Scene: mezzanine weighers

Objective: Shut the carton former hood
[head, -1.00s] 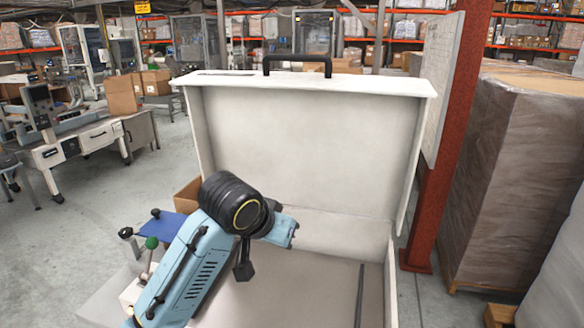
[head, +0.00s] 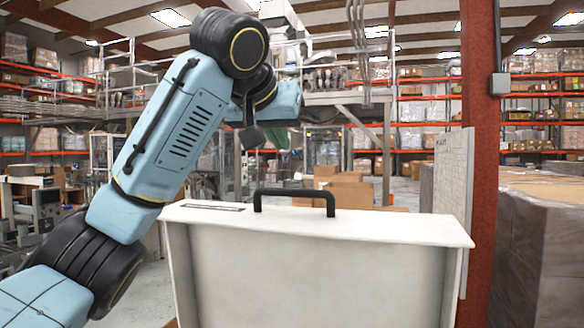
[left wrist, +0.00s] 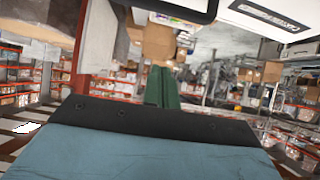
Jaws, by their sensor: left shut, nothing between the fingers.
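The carton former hood (head: 320,275) stands raised and open in the head view, its pale inner face toward me. Part of the white hood (left wrist: 235,20) shows at the top there. My right gripper is out of view.
A wrapped pallet stack (head: 545,250) is beyond the column. Shelving and a mezzanine fill the background.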

